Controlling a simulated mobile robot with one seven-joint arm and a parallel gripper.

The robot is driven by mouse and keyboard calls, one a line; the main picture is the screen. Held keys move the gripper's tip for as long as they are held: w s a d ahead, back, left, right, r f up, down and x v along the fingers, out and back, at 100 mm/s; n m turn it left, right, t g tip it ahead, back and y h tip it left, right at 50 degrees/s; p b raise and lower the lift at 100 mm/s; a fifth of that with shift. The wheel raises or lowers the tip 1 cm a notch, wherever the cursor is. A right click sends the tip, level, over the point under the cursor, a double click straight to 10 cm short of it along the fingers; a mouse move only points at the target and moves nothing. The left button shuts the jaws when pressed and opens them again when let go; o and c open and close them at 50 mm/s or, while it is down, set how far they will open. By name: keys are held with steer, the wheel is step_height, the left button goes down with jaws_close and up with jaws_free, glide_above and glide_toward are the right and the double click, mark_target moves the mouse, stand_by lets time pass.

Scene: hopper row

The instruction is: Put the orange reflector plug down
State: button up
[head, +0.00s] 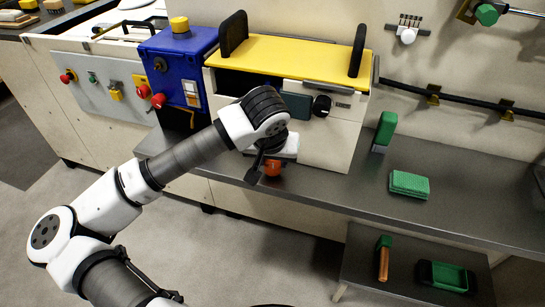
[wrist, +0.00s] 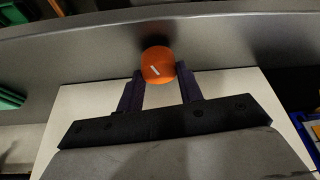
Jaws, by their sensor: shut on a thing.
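The orange reflector plug (wrist: 158,66) is a small round orange piece with a pale mark on it. In the wrist view it sits between the two dark fingertips of my gripper (wrist: 160,82), which is shut on it. In the head view the plug (head: 272,167) shows below my gripper (head: 262,165), near the front edge of the grey counter (head: 330,195). My wrist hides part of the gripper. I cannot tell whether the plug touches the counter.
A beige machine with a yellow top (head: 290,57) stands behind my gripper, beside a blue box (head: 180,65). To the right are a green-handled block (head: 385,130) and a green pad (head: 409,184).

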steer(key=o, duration=1.1)
steer(key=shift+r, duration=0.1)
steer(key=b+v, duration=0.1)
steer(key=v, duration=1.1)
